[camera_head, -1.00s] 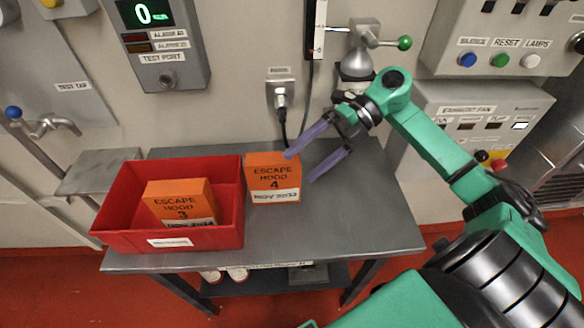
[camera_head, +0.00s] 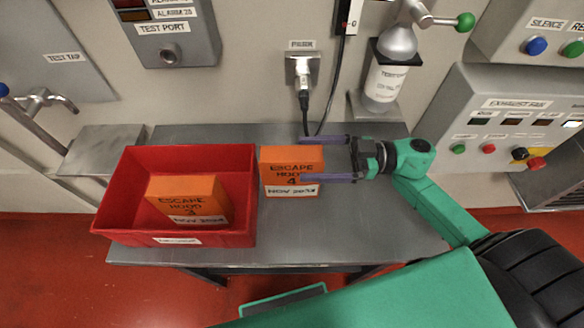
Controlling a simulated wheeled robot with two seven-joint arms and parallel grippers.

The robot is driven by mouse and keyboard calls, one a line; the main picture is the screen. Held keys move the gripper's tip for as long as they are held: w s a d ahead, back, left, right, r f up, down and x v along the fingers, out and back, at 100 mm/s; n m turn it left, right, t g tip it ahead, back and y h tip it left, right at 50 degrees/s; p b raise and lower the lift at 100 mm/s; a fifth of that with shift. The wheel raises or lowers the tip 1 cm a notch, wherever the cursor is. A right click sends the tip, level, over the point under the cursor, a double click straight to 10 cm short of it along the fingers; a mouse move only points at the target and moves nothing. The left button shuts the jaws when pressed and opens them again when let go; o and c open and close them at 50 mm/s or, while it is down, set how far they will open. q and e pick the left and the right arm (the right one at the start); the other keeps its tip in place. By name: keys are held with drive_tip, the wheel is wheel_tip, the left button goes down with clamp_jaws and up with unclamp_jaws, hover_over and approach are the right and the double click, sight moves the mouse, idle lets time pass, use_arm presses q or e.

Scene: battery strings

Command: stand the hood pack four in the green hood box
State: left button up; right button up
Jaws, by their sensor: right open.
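The hood pack four (camera_head: 278,178), an orange block labelled "ESCAPE HOOD 4" with a white date strip, stands upright on the grey table just right of the red box. The box (camera_head: 243,228) is red; no green box is in view. Orange hood pack three (camera_head: 188,203) stands inside it. My right gripper (camera_head: 302,159) is open and points left at the right part of pack four. Its lower finger crosses the front face and its upper finger shows beyond the top edge. Whether either finger touches the pack I cannot tell. My left gripper is not in view.
The grey table (camera_head: 370,235) is clear right of pack four. A wall socket with a black cable (camera_head: 305,98) hangs behind it, and a metal canister (camera_head: 388,80) stands behind my right wrist. A tap (camera_head: 50,100) is at left.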

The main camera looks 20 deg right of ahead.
sight(292, 158)
drive_tip(key=p+x, duration=0.1)
drive_tip(key=x, duration=0.3)
drive_tip(key=shift+a, duration=0.2)
drive_tip(key=shift+a+f, duration=0.1)
drive_tip(key=shift+a, duration=0.05)
clamp_jaws()
use_arm(q)
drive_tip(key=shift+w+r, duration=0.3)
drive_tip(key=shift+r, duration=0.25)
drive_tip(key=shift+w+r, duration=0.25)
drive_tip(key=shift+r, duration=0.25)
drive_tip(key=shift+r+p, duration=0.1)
drive_tip(key=shift+p, duration=0.2)
use_arm(e)
drive_tip(key=shift+w, duration=0.1)
